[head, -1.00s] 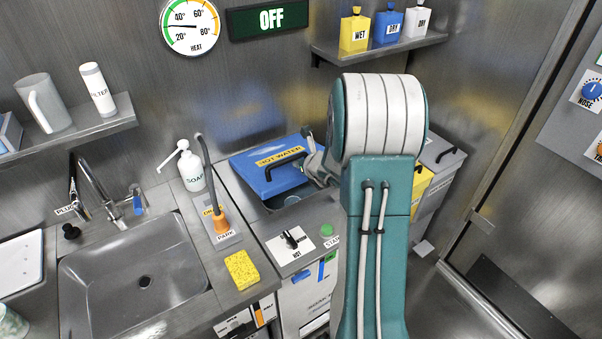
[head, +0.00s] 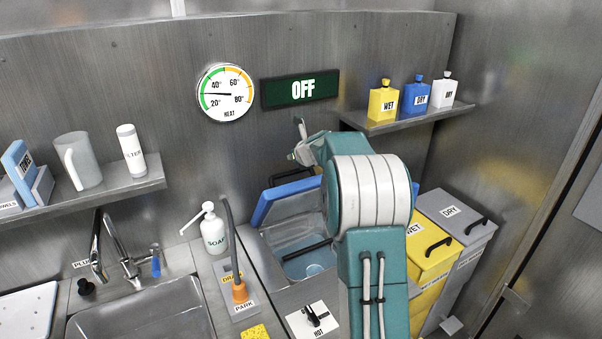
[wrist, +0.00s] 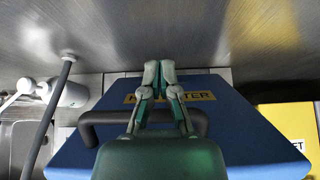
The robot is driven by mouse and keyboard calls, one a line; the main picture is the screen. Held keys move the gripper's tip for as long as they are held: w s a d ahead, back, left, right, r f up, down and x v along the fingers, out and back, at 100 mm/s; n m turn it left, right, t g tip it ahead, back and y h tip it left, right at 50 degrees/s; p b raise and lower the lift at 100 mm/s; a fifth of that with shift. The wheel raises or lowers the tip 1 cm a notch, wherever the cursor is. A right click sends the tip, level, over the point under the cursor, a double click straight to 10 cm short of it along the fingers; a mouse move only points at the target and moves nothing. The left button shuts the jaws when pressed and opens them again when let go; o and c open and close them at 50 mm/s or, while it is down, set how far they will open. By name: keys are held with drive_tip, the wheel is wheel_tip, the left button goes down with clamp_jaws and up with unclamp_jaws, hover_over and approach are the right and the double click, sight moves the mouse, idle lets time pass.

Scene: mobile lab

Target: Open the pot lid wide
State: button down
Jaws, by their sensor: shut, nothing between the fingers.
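The pot's blue lid (head: 268,203) is raised and tilted up in the head view, with its pale underside showing. The opening below shows water (head: 300,262) and a small round thing in it. My gripper (head: 297,150) is above the lid's upper edge, close to the back wall. In the wrist view the lid's blue top (wrist: 240,130) fills the lower middle, with a yellow label partly covered by my fingers and a dark bar handle (wrist: 98,118). My gripper (wrist: 158,68) is shut and empty in front of the lid; contact cannot be told.
The shelf with yellow, blue and white bottles (head: 416,93) is right of my gripper. A yellow WET bin (head: 425,265) and a grey DRY bin (head: 455,225) stand right of the pot. A soap bottle (head: 213,232) and an upright hose (head: 232,240) stand left.

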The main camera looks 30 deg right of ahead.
drive_tip(key=w, duration=0.3)
drive_tip(key=shift+w+d+r, duration=0.1)
drive_tip(key=shift+r, duration=0.2)
idle(1.1)
drive_tip(key=v, duration=1.1)
drive_tip(key=s+f+g, duration=0.1)
drive_tip(key=s+f, duration=0.2)
drive_tip(key=s, duration=0.6)
drive_tip(key=s+f+g, duration=0.1)
drive_tip(key=s+f, duration=0.3)
drive_tip(key=s, duration=0.5)
approach(317, 190)
drive_tip(key=shift+w+a+f, duration=1.35)
drive_tip(key=shift+a+f, duration=0.1)
